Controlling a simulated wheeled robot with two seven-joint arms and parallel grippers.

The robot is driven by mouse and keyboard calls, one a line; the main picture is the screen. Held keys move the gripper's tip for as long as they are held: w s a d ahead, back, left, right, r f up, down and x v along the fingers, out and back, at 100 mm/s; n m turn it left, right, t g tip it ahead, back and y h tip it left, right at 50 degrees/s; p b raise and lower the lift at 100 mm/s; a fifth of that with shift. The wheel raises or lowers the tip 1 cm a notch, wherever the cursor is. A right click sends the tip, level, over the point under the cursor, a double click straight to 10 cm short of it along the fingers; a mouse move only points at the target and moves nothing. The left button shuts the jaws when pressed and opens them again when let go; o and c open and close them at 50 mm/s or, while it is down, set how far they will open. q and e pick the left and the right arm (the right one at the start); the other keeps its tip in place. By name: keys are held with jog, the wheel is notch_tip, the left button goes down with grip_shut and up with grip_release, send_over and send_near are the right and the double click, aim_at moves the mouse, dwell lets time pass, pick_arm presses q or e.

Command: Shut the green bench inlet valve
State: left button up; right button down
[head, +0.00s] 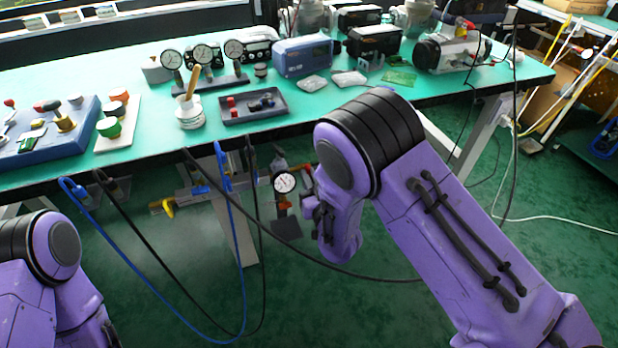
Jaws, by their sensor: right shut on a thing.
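My right gripper (316,208) is below the front edge of the bench, beside the pipework with a round gauge (284,182). It is shut on a part there, most likely the handle of the green bench inlet valve. The fingers and my wrist cover that part, so I see no green on it and cannot tell its angle. A red-orange part (304,172) shows just above the gripper. A yellow handle (168,207) is at the left end of the pipework. My left arm is at the bottom left, and its gripper is out of view.
The green-topped bench (330,98) carries gauges, a dark tray (253,107), a blue positioner (303,55) and a blue valve block (48,134). Blue (190,322) and black hoses hang in front of the pipework. The floor at the right is mostly clear.

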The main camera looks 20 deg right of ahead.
jog(key=shift+f+n, duration=0.1)
jog(key=shift+n, duration=0.2)
dwell(0.4)
jog(key=c, duration=1.2)
grip_release()
